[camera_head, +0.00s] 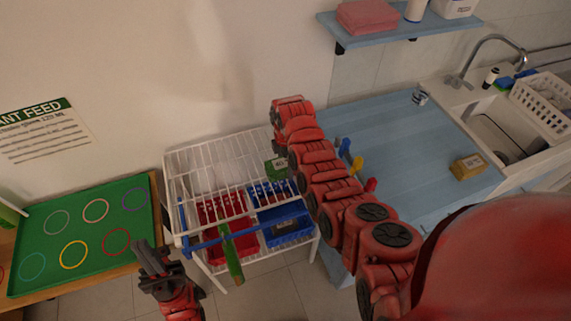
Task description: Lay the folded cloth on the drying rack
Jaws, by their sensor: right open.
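A folded pink-red cloth (367,16) lies on the blue wall shelf at the top, far from both grippers. The drying rack (176,193) is the white wire rack against the wall, left of centre. My left gripper (155,257) is in front of the rack's lower left corner, pointing up; its jaw gap is unclear. My right arm reaches across the middle to the rack's right edge. Its gripper (277,132) is open, mostly hidden by its own wrist, and nothing shows in it.
Red (212,210) and blue (290,227) baskets sit in the rack. A green bar (231,255) stands at its front. A green tray (93,268) with coloured rings is left. The blue counter (385,140) holds a yellow box (467,167) and small coloured items; a sink is right.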

